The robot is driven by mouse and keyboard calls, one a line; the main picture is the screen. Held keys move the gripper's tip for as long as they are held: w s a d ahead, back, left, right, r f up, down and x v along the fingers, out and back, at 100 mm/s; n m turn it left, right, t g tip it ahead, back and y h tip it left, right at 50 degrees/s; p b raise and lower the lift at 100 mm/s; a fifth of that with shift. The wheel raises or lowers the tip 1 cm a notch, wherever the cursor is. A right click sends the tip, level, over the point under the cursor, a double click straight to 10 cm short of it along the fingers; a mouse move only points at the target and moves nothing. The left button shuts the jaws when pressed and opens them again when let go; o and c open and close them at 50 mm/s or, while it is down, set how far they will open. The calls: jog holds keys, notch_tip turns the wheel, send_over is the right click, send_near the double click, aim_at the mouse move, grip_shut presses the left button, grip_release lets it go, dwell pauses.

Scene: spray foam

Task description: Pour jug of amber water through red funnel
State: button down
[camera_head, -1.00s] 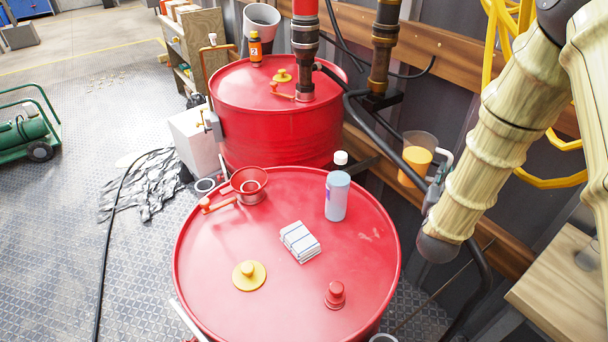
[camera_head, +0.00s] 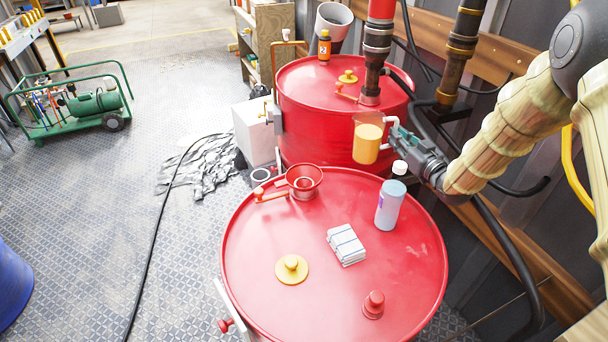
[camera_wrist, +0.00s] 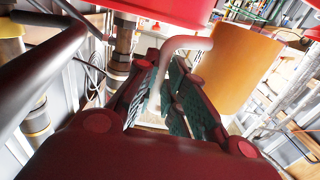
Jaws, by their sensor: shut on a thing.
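The jug (camera_head: 367,140) is clear-walled, with amber liquid inside. It is upright or nearly so, held in the air in front of the rear drum. My gripper (camera_head: 396,135) is shut on the jug's handle, on the jug's right side. In the wrist view the handle passes between my finger pads (camera_wrist: 172,90), and the amber jug (camera_wrist: 238,72) is beyond them. The red funnel (camera_head: 304,181) sits at the far left rim of the front red drum (camera_head: 250,250), left of and lower in the picture than the jug.
A blue-grey bottle with a white cap (camera_head: 390,205) stands on the front drum, between my gripper and the drum's middle. A stack of white cloths (camera_head: 346,245), a yellow cap (camera_head: 291,269) and a red cap (camera_head: 373,305) are also on top. The rear drum (camera_head: 310,120) carries pipes.

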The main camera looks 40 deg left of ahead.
jog(key=s+a+n+g+y, duration=0.2)
jog(key=a+n+g, duration=0.5)
jog(key=a+g, duration=0.5)
jog(key=s+a, duration=0.1)
jog(key=a, duration=0.3)
jog(key=shift+a+f+n+p, duration=0.25)
jog(key=shift+a+n+p, duration=0.05)
jog(key=shift+a+n, duration=0.1)
jog(key=shift+w+f+n+t+h, duration=0.15)
jog(key=shift+f+n, duration=0.25)
jog(key=shift+n, duration=0.65)
jog(key=shift+w+f+n+t+h, duration=0.15)
jog(key=shift+f+n, duration=0.25)
jog(key=shift+n, duration=0.6)
jog(key=shift+w+f+n+h, duration=0.15)
jog(key=shift+f+n, duration=0.25)
jog(key=shift+n, duration=0.65)
